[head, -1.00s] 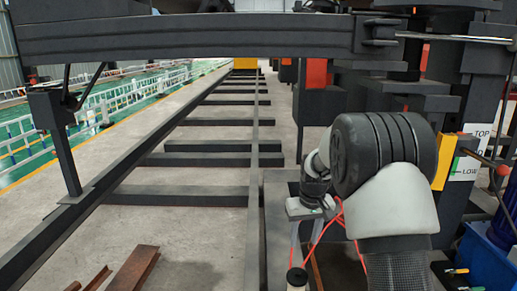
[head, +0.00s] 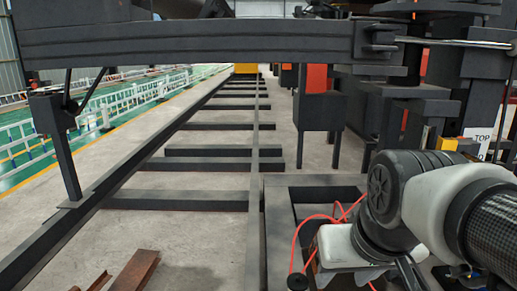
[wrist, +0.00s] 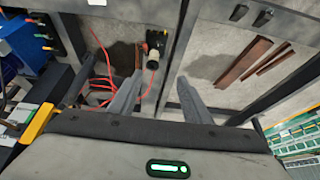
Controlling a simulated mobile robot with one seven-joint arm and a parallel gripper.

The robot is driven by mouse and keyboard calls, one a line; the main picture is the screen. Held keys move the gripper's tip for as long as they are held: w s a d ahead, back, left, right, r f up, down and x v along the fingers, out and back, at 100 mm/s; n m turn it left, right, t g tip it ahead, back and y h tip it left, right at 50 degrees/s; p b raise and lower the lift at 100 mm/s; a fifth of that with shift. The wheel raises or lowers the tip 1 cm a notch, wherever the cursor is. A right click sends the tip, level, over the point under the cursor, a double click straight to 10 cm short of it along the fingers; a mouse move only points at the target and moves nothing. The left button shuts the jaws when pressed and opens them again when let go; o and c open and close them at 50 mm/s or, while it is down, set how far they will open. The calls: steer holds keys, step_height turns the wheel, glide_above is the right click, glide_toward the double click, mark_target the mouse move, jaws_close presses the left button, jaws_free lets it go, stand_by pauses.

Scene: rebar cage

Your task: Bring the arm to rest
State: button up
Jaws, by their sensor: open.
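My gripper (wrist: 160,78) shows in the wrist view with its two grey fingers spread apart and nothing between them. It points down toward the concrete floor and the dark steel frame. In the head view my arm is folded low at the right, and the gripper's fingers cannot be made out there. A red cable (head: 296,240) loops beside my arm; it also shows left of the fingers in the wrist view (wrist: 104,62). A small cream-and-black object (wrist: 153,60) lies beyond the fingertips.
A dark crossbeam (head: 200,38) spans the top of the head view. Rusty steel pieces (head: 135,270) lie on the floor at lower left. A blue bin (wrist: 10,65) is at the left in the wrist view.

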steer(key=s+r+p, duration=0.3)
steer(key=r+p, duration=1.9)
steer(key=p, duration=0.1)
steer(key=shift+r, duration=0.25)
steer(key=shift+s, duration=0.1)
